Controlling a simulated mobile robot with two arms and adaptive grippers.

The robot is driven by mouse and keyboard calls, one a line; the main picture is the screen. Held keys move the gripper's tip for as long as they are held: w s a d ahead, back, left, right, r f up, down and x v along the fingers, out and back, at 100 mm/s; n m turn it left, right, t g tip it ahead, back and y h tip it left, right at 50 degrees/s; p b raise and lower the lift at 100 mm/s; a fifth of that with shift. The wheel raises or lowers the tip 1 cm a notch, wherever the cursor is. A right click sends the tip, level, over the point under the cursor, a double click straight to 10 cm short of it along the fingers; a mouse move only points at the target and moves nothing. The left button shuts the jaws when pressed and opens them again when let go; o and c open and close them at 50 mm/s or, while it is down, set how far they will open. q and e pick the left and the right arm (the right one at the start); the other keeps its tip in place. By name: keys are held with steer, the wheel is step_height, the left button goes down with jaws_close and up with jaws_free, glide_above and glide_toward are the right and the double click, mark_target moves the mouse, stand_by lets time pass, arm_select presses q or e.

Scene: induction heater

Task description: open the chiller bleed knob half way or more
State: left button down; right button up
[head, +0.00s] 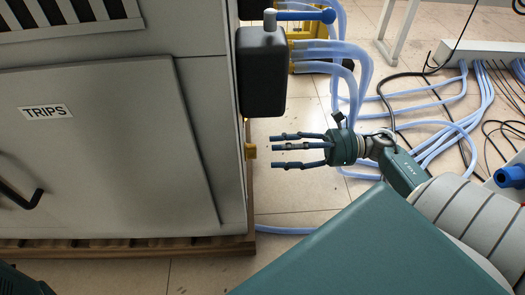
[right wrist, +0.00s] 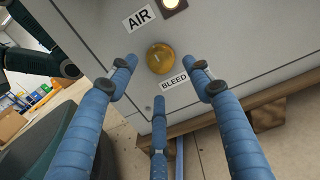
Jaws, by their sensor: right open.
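The bleed knob (right wrist: 160,58) is a round yellow knob on the grey cabinet panel, just above the BLEED label (right wrist: 173,81) in the right wrist view. In the head view the knob (head: 250,151) shows as a small yellow piece on the cabinet's right side. My right gripper (head: 277,150) is open and empty, its three fingers pointing left at the knob, a short gap away. In the right wrist view the fingers are spread around the knob's position without visibly touching it. How far the knob is turned cannot be told. My left gripper is not in view.
An AIR label (right wrist: 139,18) is above the knob. A black box (head: 262,72) with blue hoses (head: 325,52) is on the cabinet side beyond the gripper. The cabinet (head: 110,150) stands on a wooden base (head: 130,246). Hoses and cables cover the floor at right.

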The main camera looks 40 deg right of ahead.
mark_target(251, 152)
steer(key=b+x, duration=0.1)
steer(key=x, duration=0.4)
steer(key=c, duration=1.2)
